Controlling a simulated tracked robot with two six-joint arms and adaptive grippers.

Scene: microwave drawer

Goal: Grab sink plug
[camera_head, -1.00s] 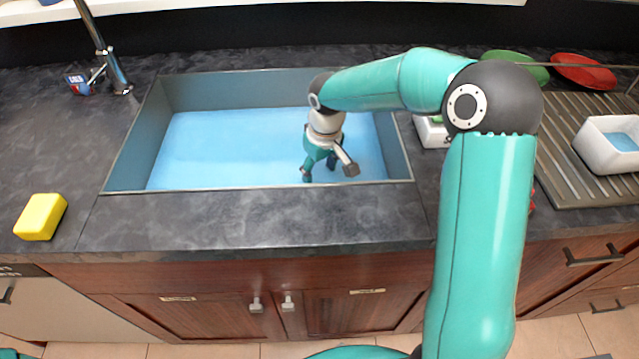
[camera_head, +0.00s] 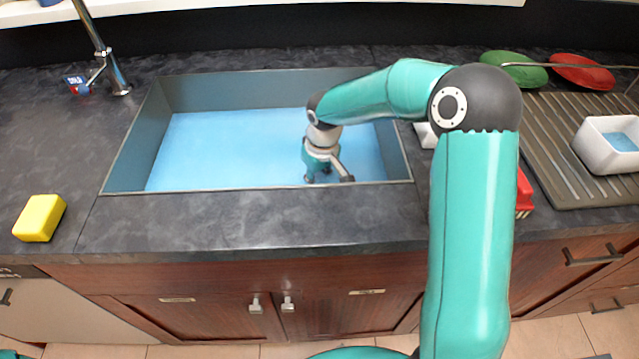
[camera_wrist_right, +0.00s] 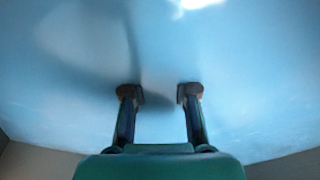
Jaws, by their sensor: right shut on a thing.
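The sink (camera_head: 122,170) is a grey basin filled with blue water. My right gripper (camera_head: 317,177) reaches down into its right part, with the fingertips low at the water. In the right wrist view the two fingertips (camera_wrist_right: 159,95) stand a gap apart, with a dark patch between them. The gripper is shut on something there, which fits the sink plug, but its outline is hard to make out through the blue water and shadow. My left gripper is not in view.
A yellow sponge (camera_head: 40,218) lies left of the sink. The tap (camera_head: 112,72) stands at the back left. On the right are a ribbed drainer (camera_head: 562,140), a white container (camera_head: 600,158), and green (camera_head: 513,69) and red (camera_head: 583,72) dishes. The sink's left part is clear.

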